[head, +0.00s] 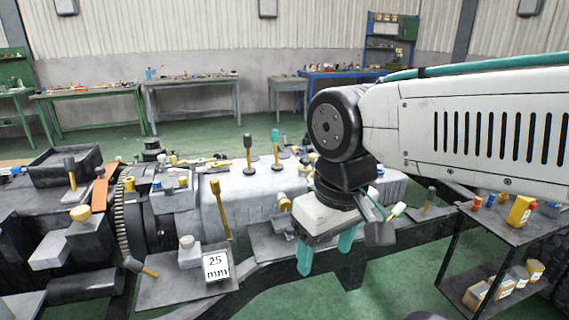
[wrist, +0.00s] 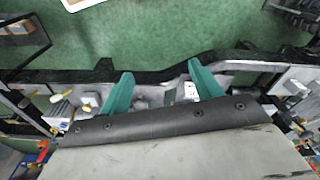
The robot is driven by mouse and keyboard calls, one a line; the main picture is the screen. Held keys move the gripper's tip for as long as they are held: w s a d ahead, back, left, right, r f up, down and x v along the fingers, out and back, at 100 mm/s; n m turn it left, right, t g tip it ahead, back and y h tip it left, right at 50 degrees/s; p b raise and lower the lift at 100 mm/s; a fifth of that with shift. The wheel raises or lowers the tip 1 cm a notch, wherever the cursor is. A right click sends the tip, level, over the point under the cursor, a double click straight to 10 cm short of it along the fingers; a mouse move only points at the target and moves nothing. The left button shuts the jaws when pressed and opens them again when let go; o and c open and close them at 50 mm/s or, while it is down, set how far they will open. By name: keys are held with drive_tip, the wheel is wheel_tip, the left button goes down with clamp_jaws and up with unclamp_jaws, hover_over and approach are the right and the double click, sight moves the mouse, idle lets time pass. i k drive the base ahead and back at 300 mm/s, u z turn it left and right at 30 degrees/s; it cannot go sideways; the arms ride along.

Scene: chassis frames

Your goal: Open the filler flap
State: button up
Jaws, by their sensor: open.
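My gripper (head: 326,252) hangs at the right of the chassis (head: 270,190), with its two teal fingers pointing down and spread apart. In the wrist view the gripper (wrist: 160,72) shows both teal fingers apart with nothing held between them. Behind and between them lie a dark frame rail and grey chassis parts, with a small white piece beside the right finger. I cannot tell which part is the filler flap; no flap is clear in either view, and my arm and gripper hide some of the chassis.
A dark cart (head: 510,238) with boxes and cans stands at the right. Green floor is free before the rail.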

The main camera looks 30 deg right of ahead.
sight(306, 167)
drive_tip(key=z, duration=1.3)
drive_tip(key=i, duration=1.05)
drive_tip(key=u, duration=0.75)
